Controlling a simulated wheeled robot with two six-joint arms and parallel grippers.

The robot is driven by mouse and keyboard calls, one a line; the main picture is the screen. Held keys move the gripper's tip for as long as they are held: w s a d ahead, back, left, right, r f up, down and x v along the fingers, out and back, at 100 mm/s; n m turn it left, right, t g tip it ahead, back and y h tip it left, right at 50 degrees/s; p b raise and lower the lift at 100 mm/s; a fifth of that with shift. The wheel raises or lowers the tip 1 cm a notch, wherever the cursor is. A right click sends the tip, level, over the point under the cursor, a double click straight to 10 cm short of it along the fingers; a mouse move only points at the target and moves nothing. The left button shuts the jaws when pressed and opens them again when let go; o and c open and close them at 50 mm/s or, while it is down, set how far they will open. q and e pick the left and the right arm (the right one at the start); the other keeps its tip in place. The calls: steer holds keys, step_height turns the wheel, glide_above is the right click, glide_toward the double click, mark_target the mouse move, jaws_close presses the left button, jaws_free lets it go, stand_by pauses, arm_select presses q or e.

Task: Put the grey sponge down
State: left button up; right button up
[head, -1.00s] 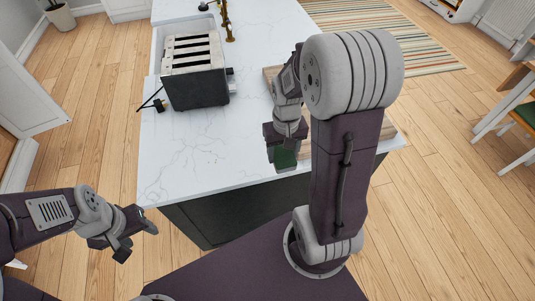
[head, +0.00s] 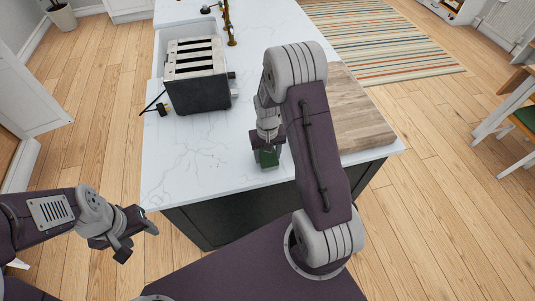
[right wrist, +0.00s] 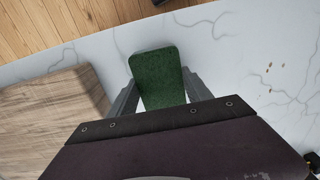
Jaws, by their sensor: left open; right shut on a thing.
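The sponge (head: 268,161) shows a dark green face; I cannot make out a grey side. It is also in the right wrist view (right wrist: 157,75), between the two fingers. My right gripper (head: 267,153) is shut on it, over the white marble counter (head: 215,165) near the front edge. I cannot tell whether the sponge touches the counter. My left gripper (head: 136,232) is open and empty, off the counter at the lower left.
A wooden board (head: 358,115) lies on the counter to the right, partly behind my right arm. A black toaster (head: 198,85) with a plug and cord stands at the back left. Small brown crumbs (right wrist: 268,72) lie on the marble.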

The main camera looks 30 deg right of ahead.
steer(key=shift+f, duration=0.1)
steer(key=shift+s+f, duration=0.1)
steer(key=o, duration=1.3)
